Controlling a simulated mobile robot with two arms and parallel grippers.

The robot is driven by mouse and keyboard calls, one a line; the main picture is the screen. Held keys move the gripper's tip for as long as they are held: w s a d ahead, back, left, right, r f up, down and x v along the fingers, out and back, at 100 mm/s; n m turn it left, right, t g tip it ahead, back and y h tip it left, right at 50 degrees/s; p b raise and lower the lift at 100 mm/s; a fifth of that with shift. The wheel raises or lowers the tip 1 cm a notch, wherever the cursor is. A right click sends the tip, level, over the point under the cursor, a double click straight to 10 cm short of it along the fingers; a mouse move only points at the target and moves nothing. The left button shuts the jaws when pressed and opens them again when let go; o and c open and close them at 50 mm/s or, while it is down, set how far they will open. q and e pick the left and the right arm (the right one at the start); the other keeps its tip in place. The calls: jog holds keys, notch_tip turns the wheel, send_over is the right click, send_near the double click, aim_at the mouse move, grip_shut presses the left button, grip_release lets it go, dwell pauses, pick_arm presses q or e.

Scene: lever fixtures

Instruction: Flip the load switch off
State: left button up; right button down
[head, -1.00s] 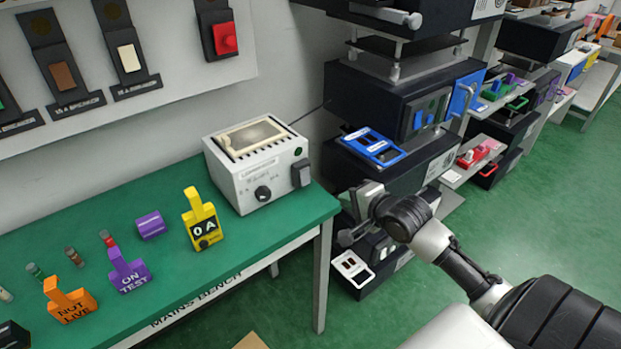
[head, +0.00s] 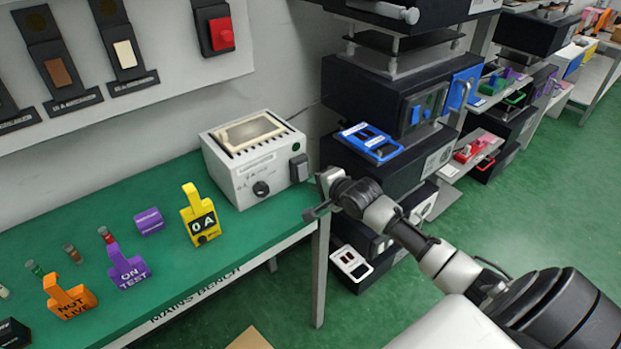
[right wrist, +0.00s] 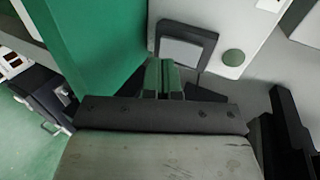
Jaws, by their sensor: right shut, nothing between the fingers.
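The load switch is a dark-framed rocker (head: 299,168) on the front right of a light grey meter box (head: 238,178), which stands at the right end of the green bench. In the right wrist view the switch (right wrist: 186,50) has a pale grey face in a dark frame, with a green round lamp (right wrist: 233,57) beside it. My right gripper (head: 316,197) is at the bench corner, just right of the switch. Its shut, empty fingers (right wrist: 164,78) point at the switch's lower part; whether they touch it I cannot tell. My left gripper is out of view.
A yellow "0 A" tag block (head: 201,216), a purple "ON TEST" tag (head: 128,268) and an orange "NOT LIVE" tag (head: 69,297) stand on the bench. A wall panel (head: 152,88) holds breakers and a red button. Dark equipment racks (head: 365,95) stand to the right.

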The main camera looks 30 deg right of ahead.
aim_at(304, 172)
jog(key=shift+w+a+f, duration=0.1)
jog(key=shift+w, duration=1.3)
jog(key=shift+w+f+b, duration=0.1)
jog(key=shift+f+b, duration=0.15)
jog(key=shift+b, duration=0.05)
jog(key=shift+r+t, duration=0.25)
jog(key=shift+t, duration=0.05)
jog(key=shift+r+p, duration=0.9)
jog(key=shift+p, duration=0.3)
jog(key=shift+f, duration=0.1)
